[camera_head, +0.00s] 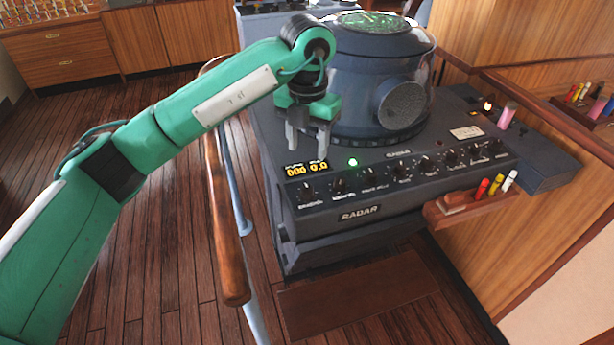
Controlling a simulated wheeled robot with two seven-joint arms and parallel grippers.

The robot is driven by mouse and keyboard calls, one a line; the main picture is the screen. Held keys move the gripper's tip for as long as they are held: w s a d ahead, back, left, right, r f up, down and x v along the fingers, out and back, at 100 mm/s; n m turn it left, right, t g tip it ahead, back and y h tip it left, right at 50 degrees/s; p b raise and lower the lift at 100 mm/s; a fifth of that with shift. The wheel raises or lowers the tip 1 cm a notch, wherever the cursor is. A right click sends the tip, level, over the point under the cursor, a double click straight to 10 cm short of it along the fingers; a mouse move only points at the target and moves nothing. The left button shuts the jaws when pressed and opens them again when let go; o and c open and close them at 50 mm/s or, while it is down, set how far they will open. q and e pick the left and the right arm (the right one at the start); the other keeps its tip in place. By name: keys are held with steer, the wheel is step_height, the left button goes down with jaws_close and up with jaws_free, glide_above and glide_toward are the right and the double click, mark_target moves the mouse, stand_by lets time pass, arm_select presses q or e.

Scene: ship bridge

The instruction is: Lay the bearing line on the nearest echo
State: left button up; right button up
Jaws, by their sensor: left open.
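The radar console (300,225) stands in the middle, marked RADAR on its front. Its round drum (350,95) carries a green screen (372,22) on top, seen at a steep slant; I cannot make out the echoes or a bearing line. A yellow readout (307,169) shows 000 and 0.0. My left gripper (307,143) is open and empty, pointing down above the readout, left of the drum. My right gripper is out of view.
A wooden handrail (225,210) runs along the console's left side. A small wooden tray (470,205) with coloured pens sticks out at the right front. A green lamp (353,161) glows on the panel. A brown mat (360,297) lies on the plank floor in front.

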mark_target(307, 187)
arm_select(q)
step_height(307, 187, down, 4)
steer(key=shift+r+p, duration=0.15)
steer(key=shift+p, duration=0.25)
steer(key=f+p, duration=0.1)
steer(key=f, duration=0.6)
steer(key=shift+w+p, duration=0.2)
steer(key=shift+p, duration=0.15)
steer(key=shift+f, duration=0.55)
steer(key=shift+c, duration=0.2)
steer(key=c, duration=1)
steer(key=shift+o, duration=0.3)
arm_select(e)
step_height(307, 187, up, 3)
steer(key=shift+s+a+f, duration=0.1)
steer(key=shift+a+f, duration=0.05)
